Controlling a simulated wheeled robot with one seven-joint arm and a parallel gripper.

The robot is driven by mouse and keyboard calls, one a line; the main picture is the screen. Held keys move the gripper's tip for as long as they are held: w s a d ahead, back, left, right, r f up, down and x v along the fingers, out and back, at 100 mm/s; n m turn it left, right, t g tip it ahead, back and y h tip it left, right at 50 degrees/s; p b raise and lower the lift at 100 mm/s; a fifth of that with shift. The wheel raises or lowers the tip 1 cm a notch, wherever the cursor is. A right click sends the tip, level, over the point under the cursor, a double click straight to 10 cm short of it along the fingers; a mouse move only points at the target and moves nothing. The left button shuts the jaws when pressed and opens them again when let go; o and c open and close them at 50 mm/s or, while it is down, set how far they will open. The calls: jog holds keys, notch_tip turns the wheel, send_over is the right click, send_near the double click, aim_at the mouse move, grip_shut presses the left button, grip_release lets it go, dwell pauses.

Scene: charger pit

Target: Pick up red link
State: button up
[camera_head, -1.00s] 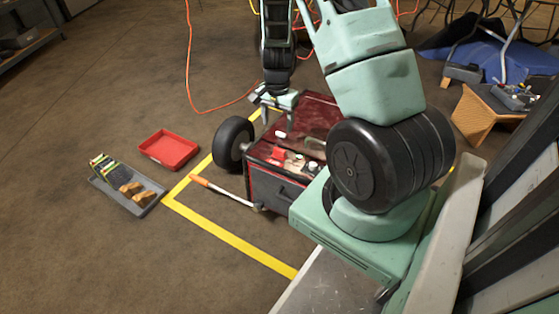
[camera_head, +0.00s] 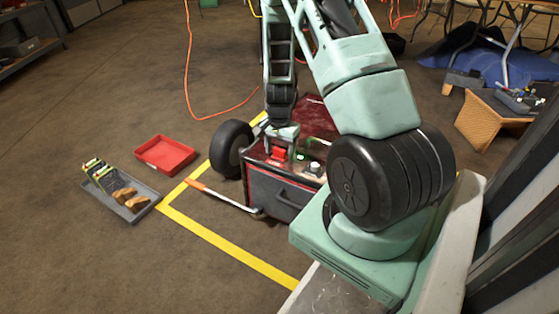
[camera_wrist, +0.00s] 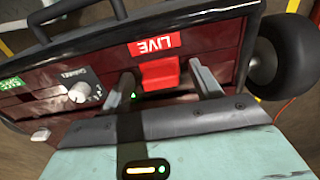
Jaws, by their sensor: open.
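The red link (camera_wrist: 159,75) is a small red block on the dark red top panel of the charger cart (camera_wrist: 222,40), just by a red "LIVE" label (camera_wrist: 155,46). In the head view the red link (camera_head: 277,153) shows near the cart's front edge, partly behind my gripper. My gripper (camera_wrist: 165,78) is open, with one finger on each side of the red link. Gaps show between the link and both fingers. I cannot tell how deep the fingertips reach.
A dial (camera_wrist: 80,92) and a green "SAFE" label (camera_wrist: 11,84) lie left of the link in the wrist view. A black wheel (camera_head: 232,148) stands at the cart's side. A red tray (camera_head: 166,154) and grey tray (camera_head: 138,210) lie on the floor left.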

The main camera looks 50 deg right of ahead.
jog(key=c, duration=1.2)
jog(key=shift+o, duration=0.2)
